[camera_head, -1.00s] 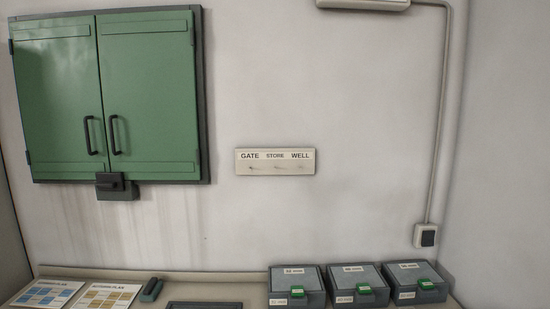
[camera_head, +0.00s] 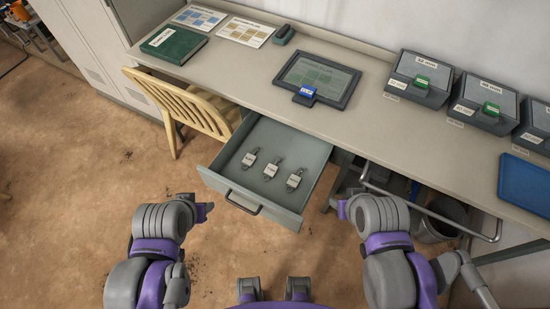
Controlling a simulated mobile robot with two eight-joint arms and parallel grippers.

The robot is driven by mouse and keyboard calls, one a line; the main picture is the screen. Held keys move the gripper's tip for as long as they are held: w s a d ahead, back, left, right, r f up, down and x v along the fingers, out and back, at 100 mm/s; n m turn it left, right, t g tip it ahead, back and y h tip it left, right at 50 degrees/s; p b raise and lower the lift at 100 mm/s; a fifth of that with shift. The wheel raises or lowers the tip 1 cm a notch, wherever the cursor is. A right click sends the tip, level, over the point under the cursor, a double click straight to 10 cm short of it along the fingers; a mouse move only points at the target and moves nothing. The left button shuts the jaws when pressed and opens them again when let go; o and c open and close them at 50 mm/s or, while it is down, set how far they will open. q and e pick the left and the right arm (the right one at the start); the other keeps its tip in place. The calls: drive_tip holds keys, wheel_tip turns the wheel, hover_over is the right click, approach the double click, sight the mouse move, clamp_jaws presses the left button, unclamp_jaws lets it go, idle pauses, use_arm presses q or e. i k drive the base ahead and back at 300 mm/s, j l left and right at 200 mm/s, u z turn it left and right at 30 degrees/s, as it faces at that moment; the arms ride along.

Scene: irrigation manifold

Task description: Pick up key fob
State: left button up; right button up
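Three small pale tags with metal rings, which look like key fobs, lie apart in an open grey drawer: a left one (camera_head: 250,158), a middle one (camera_head: 271,171) and a right one (camera_head: 294,181). Their lettering is too small to read. The drawer (camera_head: 226,182) is pulled out from under the bench, with a dark handle on its front. My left gripper (camera_head: 204,211) is in front of the drawer's left corner, and my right gripper (camera_head: 343,209) is to the right of the drawer. Both are apart from the fobs; their finger gaps cannot be made out.
A wooden chair (camera_head: 196,108) stands left of the drawer. The bench (camera_head: 350,122) carries a tablet (camera_head: 318,79) with a blue tag, a green book (camera_head: 174,45), sheets, grey boxes (camera_head: 420,77) and a blue tray (camera_head: 526,184). A rail and bin (camera_head: 440,218) are at right.

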sight(270, 170)
drive_tip(key=i+j+z, duration=0.15)
drive_tip(key=j, duration=0.3)
drive_tip(key=i+j+z, duration=0.15)
drive_tip(key=j, duration=0.3)
drive_tip(key=j+z, duration=0.1)
drive_tip(key=j, duration=0.35)
drive_tip(key=i+j+z, duration=0.15)
drive_tip(key=j, duration=0.35)
